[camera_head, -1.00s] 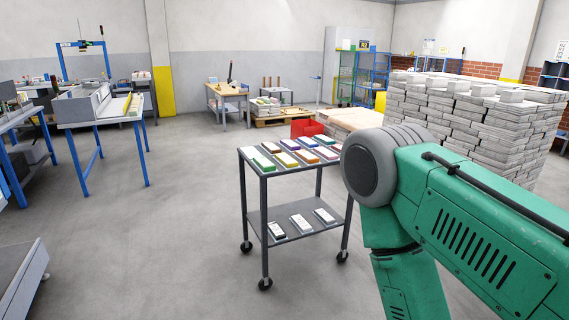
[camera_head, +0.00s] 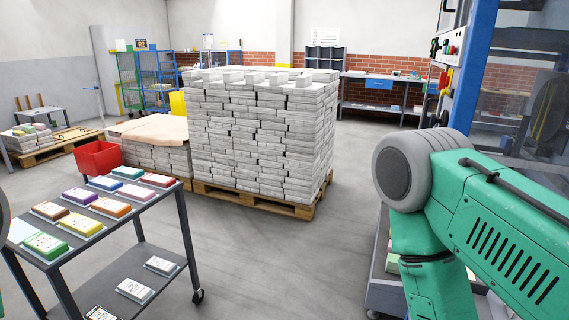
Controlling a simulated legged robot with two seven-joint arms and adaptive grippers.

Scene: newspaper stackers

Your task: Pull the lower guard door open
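A tall machine with a blue frame post (camera_head: 470,75) and clear panels (camera_head: 530,95) stands at the right edge. A control panel (camera_head: 447,48) with buttons is on its left side. I cannot tell which part is the lower guard door; my green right arm covers much of the machine's lower part. Neither gripper shows in the head view. Only the upper links of my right arm are in view, at the lower right, and a sliver of my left arm at the left edge.
A grey cart (camera_head: 62,292) with colourful packs stands at the lower left. Bare floor lies between the cart, the pallet and the machine.

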